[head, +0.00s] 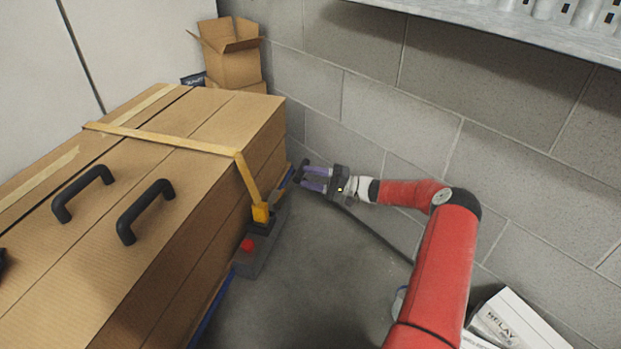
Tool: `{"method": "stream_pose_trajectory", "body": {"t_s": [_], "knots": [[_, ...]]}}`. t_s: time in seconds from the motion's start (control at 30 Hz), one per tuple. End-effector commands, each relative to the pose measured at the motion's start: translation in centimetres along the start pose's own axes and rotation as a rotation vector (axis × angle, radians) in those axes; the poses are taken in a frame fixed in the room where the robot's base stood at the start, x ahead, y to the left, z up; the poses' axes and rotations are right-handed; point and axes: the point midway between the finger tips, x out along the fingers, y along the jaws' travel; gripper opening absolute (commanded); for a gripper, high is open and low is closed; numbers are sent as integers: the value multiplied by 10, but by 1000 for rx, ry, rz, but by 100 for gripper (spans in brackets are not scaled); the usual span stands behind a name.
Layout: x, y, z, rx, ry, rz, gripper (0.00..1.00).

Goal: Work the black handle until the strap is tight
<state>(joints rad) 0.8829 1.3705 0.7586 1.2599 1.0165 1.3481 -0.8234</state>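A yellow strap (170,137) runs over the large cardboard boxes (215,115) and down their side. It ends at a grey tensioner unit (258,252) with a red button (247,245), low beside the boxes. A short black handle bar (298,174) shows above and right of the unit. My gripper (312,180) reaches left from the wall side, with its fingertips at this bar. Its two purple fingers are apart with a gap between them. Whether the fingertips touch the bar is unclear. How the bar joins the unit is hard to see.
Two black pull handles (146,210) are fixed on the box top. A grey block wall (420,110) stands behind my arm, with a metal shelf (500,25) above. A small open carton (229,52) sits at the back. Bare floor (325,275) lies right of the boxes.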

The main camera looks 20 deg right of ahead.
Motion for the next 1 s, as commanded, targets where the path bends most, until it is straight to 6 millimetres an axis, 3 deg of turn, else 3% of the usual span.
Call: {"method": "stream_pose_trajectory", "body": {"t_s": [0.3, 0.5, 1.0], "knots": [[-50, 1, 0, 0, 3, 2, 43], [-72, 1, 0, 1, 3, 0, 43], [-76, 0, 0, 0, 1, 1, 43]]}}
